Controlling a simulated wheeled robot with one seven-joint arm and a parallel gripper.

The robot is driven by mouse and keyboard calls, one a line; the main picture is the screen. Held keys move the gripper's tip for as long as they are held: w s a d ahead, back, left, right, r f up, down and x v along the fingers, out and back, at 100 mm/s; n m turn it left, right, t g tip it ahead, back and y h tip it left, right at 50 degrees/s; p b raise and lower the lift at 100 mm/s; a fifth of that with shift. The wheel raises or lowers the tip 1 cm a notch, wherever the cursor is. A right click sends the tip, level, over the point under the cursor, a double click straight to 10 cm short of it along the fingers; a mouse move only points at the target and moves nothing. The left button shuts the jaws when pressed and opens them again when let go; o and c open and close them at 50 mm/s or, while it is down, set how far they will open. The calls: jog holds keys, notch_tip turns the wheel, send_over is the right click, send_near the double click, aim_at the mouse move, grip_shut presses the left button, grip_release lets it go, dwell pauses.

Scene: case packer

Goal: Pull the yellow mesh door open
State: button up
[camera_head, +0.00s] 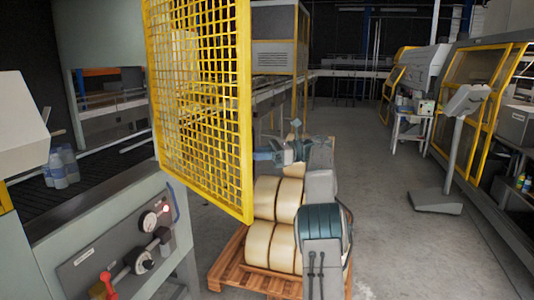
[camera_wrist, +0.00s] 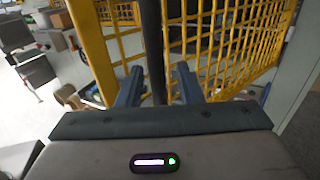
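The yellow mesh door (camera_head: 248,110) stands upright in the head view and appears angled out from the machine on the left. Its yellow frame and mesh also fill the upper part of the wrist view (camera_wrist: 92,45). My gripper (camera_head: 262,155) is beside the door's right edge, fingers pointing left toward it. In the wrist view the two fingers of my gripper (camera_wrist: 158,80) are apart. A dark upright bar (camera_wrist: 152,40), which may be the door's handle, stands between them with gaps on both sides. I cannot tell whether either finger touches it.
A wooden pallet (camera_head: 225,268) with cream rolls or sacks (camera_head: 268,200) lies below the door and my arm. A grey stand (camera_head: 437,201) is at right. The floor between is clear.

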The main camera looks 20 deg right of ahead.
jog(key=p+v, duration=0.8)
jog(key=v, duration=0.3)
jog(key=shift+p, duration=0.35)
jog(key=shift+d, duration=0.15)
